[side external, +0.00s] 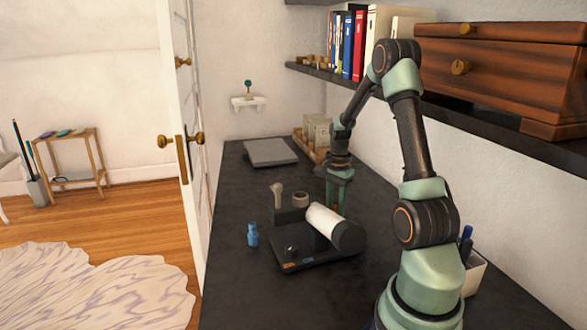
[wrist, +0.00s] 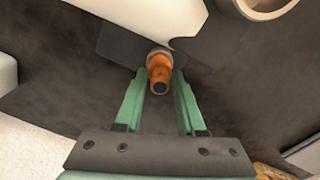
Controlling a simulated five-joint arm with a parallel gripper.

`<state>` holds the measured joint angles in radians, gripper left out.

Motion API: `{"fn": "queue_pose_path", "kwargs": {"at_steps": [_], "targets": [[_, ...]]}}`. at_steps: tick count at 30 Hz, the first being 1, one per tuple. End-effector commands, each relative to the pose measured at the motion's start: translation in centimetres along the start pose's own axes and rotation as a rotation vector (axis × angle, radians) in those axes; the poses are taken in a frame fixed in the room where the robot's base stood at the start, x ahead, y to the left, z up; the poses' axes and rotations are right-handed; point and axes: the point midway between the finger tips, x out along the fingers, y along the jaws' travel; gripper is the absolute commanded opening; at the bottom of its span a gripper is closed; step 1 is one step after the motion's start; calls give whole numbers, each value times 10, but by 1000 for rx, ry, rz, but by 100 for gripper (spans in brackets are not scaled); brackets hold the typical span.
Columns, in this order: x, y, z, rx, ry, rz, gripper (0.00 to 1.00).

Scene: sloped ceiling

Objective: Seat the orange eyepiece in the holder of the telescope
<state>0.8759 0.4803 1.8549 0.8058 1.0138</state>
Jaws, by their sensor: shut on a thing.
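The telescope (side external: 325,222) has a white tube lying at a slant on a dark base (side external: 300,262) on the black worktop. My gripper (side external: 338,207) is behind the tube, pointing down, its fingertips low and partly hidden. In the wrist view my gripper (wrist: 160,80) is shut on the orange eyepiece (wrist: 160,70), which has a dark blue lens and a pale collar at its far end. The white tube (wrist: 150,15) is just beyond that collar. A beige open ring (side external: 300,199) sits on a dark block; I cannot tell whether it is the holder. The ring also shows in the wrist view (wrist: 262,14).
A small blue bottle (side external: 252,235) stands left of the base. A beige peg (side external: 277,194) stands by the ring. A grey flat box (side external: 270,152) and a wooden rack (side external: 312,145) are farther back. A white pen cup (side external: 473,274) is at right. A shelf overhangs the right side.

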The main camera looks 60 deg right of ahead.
Motion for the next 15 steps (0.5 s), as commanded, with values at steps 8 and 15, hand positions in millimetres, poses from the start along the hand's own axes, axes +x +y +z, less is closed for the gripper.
{"fn": "queue_pose_path", "kwargs": {"at_steps": [8,15], "targets": [[19,0,0,0,0,0,0],[20,0,0,0,0,0,0]]}}
